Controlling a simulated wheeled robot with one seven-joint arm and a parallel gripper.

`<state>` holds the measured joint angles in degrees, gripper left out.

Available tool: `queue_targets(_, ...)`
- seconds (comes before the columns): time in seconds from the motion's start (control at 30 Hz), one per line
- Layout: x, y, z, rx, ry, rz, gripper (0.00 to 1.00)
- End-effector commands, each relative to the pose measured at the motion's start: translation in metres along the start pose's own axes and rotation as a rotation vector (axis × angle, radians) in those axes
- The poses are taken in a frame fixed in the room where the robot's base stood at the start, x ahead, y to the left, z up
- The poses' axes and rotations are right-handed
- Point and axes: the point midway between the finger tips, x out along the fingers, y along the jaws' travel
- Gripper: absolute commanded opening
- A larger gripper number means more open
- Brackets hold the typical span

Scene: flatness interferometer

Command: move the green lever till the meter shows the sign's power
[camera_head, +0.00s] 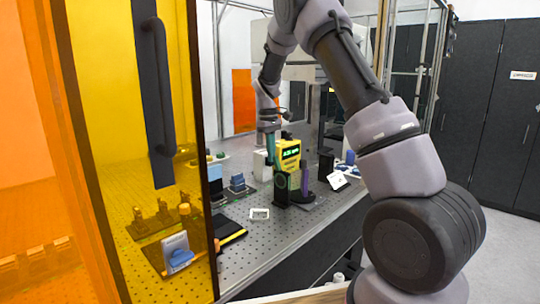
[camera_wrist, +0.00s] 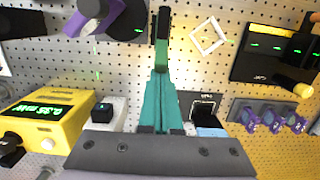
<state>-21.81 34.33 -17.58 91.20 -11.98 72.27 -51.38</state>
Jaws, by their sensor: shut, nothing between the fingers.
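The yellow meter (camera_wrist: 60,118) shows a green reading that looks like 0.35 mW in the wrist view. The meter also shows in the head view (camera_head: 290,150), behind a black upright mount (camera_head: 281,190). The green lever (camera_wrist: 162,55) stands out from this mount, seen edge-on in the wrist view. My gripper (camera_wrist: 161,78) has its teal fingers shut and empty, pointing at the lever and very close to it. I cannot tell whether they touch. In the head view, my gripper (camera_head: 270,155) is beside the meter.
A purple post on a round base (camera_head: 304,183) stands right of the mount. A white square frame (camera_head: 260,214) lies to its left on the perforated table (camera_head: 268,245). Purple-ringed parts (camera_wrist: 272,121) stand at right in the wrist view. An orange panel door (camera_head: 125,90) fills the left.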

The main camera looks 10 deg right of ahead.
Motion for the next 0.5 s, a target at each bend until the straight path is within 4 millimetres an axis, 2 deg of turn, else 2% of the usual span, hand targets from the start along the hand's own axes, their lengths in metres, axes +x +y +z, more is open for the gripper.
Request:
queue_targets(0.13, -0.0046, 0.0003, 0.0126, 0.000, 0.001, 0.000, 0.00)
queue_targets(0.5, -0.0057, 0.0002, 0.0120, 0.000, 0.001, 0.001, 0.00)
